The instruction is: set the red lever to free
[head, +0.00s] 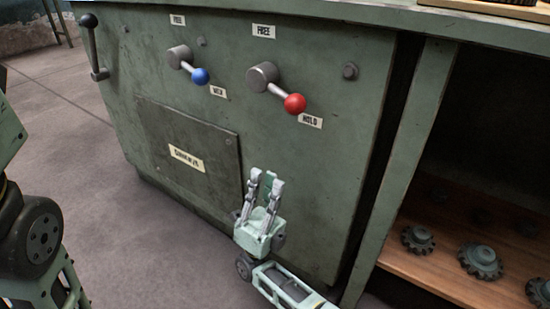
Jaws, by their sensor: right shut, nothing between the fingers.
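The red lever has a grey hub (262,76) and a short rod ending in a red ball (295,103). It sits on the green cabinet front (315,170), with its rod tilted down to the right and the ball beside the HOLD label (311,121). The FREE label (264,31) is above the hub. My right gripper (266,178) is below the red ball and a little to its left, fingers pointing up. It is shut and empty, apart from the lever. Of my left arm only links show at the left edge; its gripper is out of view.
A blue-ball lever (200,76) is left of the red one, its ball near its lower label. A black-knob handle (90,22) is at the cabinet's left edge. A labelled panel (190,140) is below. Gears (481,261) lie on a wooden shelf (440,282) at right.

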